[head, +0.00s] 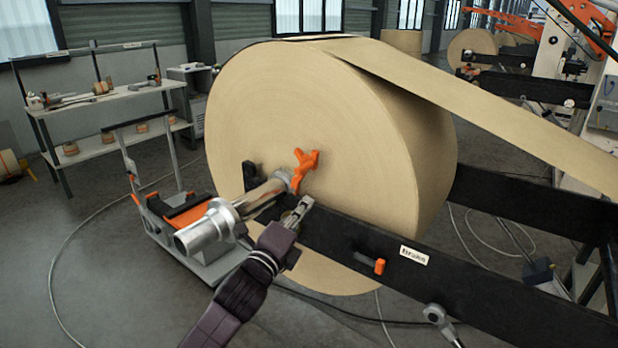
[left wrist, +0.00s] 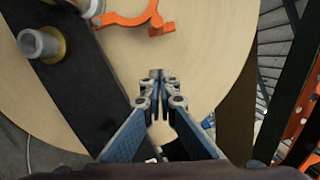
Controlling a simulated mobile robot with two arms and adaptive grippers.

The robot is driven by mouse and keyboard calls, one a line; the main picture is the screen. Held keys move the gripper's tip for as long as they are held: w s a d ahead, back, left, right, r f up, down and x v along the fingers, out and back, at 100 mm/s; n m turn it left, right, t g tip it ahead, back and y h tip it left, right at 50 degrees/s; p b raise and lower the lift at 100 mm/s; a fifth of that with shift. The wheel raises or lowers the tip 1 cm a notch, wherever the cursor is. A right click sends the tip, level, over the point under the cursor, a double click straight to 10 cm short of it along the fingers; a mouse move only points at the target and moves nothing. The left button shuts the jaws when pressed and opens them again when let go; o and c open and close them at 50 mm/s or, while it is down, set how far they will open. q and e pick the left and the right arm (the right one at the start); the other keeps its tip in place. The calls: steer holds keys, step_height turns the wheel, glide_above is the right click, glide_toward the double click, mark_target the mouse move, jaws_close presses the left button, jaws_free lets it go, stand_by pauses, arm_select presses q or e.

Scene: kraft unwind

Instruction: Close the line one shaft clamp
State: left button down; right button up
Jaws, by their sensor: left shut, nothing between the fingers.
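A metal shaft (head: 205,233) sticks out of the big kraft roll (head: 300,130) and lies over the end of a black arm beam (head: 340,243). An orange forked piece (head: 304,168) sits around the shaft at the roll face; it also shows in the left wrist view (left wrist: 140,22). A black upright piece (head: 250,175) stands behind the shaft; I cannot tell if it is part of the clamp. My left gripper (head: 304,204) is shut and empty, in front of the roll near the beam; its tips (left wrist: 158,75) meet before the roll face. My right gripper is not in view.
An orange-ended handle (head: 379,267) sits on the beam beside a white label (head: 414,256). A lift cart (head: 205,265) stands under the shaft end. A shelf bench (head: 115,95) is at the back left. Cables lie on the open floor.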

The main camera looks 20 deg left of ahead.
mark_target(297, 174)
arm_select(q)
steer(key=w+a+r+p, duration=0.2)
steer(key=w+p, duration=0.1)
steer(key=w, duration=0.6)
steer(key=shift+a, duration=0.3)
steer(key=shift+p, duration=0.35)
